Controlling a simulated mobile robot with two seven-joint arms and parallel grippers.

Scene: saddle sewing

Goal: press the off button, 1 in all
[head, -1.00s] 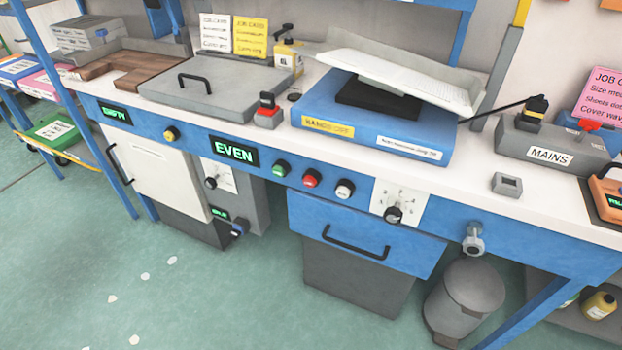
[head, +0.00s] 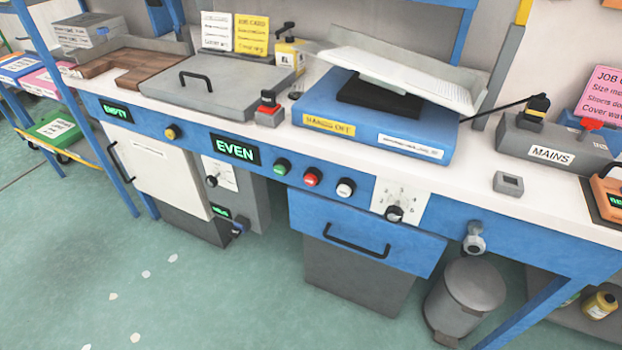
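A row of round buttons sits on the blue front panel of the bench: a green button (head: 281,167), a red button (head: 312,177) and a white button (head: 345,187). None shows a readable "off" label. A display (head: 235,149) left of them reads EVEN in green. A yellow button (head: 170,132) is further left, beside a display (head: 115,111) reading EMPTY. A small grey block with a red top (head: 268,105) stands on the bench top. Neither of my grippers is in view.
A blue machine (head: 375,130) with a tilted white tray stands on the bench. A grey MAINS box (head: 550,147) with a lever is at right. A blue drawer (head: 362,235) juts below the buttons. A grey bin (head: 468,297) stands on the floor.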

